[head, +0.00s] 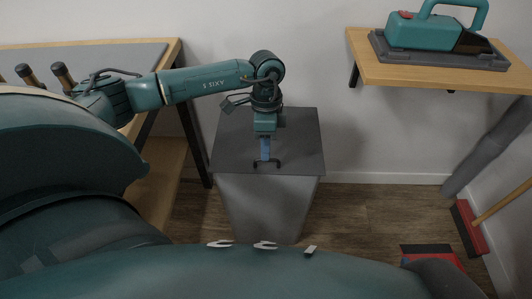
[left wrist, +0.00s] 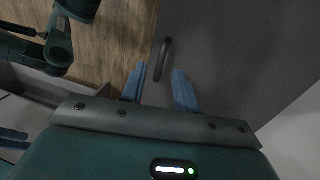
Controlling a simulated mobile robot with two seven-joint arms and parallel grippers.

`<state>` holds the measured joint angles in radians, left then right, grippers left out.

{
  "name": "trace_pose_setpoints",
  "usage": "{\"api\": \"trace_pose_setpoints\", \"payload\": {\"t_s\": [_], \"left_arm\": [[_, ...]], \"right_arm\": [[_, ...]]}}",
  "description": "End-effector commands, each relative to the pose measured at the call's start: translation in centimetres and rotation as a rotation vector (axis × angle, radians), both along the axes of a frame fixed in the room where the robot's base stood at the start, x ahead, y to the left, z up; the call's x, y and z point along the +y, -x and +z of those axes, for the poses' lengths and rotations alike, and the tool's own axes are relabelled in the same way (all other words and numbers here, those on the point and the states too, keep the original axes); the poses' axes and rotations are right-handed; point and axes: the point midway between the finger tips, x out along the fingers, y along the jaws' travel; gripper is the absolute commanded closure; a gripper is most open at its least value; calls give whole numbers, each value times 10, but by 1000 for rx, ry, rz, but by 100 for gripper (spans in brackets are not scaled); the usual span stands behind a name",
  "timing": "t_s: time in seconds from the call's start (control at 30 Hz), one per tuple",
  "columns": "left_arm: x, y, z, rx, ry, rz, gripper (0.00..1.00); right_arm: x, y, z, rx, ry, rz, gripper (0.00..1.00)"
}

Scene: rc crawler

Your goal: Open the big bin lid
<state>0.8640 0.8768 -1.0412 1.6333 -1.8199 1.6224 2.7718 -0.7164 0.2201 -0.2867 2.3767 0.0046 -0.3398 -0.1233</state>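The big bin (head: 270,207) is a grey box standing on the floor against the wall. Its dark grey lid (head: 301,137) lies flat and closed on top. A black bar handle (head: 278,163) sits by the lid's front edge. My left gripper (head: 265,157) points down at the handle from above. In the left wrist view, the blue fingers of the left gripper (left wrist: 159,77) are apart, with the curved handle (left wrist: 165,55) near their tips and partly in line with the gap. No grip on the handle shows. I cannot make out my right gripper.
A wooden workbench (head: 172,55) stands left of the bin. A wooden wall shelf (head: 430,74) at the right carries a teal tool (head: 425,34) on a grey base. A red broom head (head: 469,227) and a red dustpan (head: 430,253) are on the floor at the right. Floor right of the bin is clear.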

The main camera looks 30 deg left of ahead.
Motion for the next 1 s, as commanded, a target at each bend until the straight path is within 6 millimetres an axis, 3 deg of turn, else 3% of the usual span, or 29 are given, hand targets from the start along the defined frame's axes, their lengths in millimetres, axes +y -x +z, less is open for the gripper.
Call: {"api": "trace_pose_setpoints", "payload": {"t_s": [0.2, 0.5, 0.9, 1.0], "left_arm": [[-2, 3, -20, 2, 1, -1, 69], [-3, 4, -21, 0, 2, -1, 69], [-3, 3, -21, 0, 2, -1, 100], [-3, 3, -20, 0, 2, -1, 100]], "right_arm": [[1, -2, 0, -37, -3, 2, 64], [1, -2, 1, -42, -3, 2, 64], [1, -2, 1, -41, -3, 2, 64], [1, -2, 1, -41, -2, 2, 64]]}}
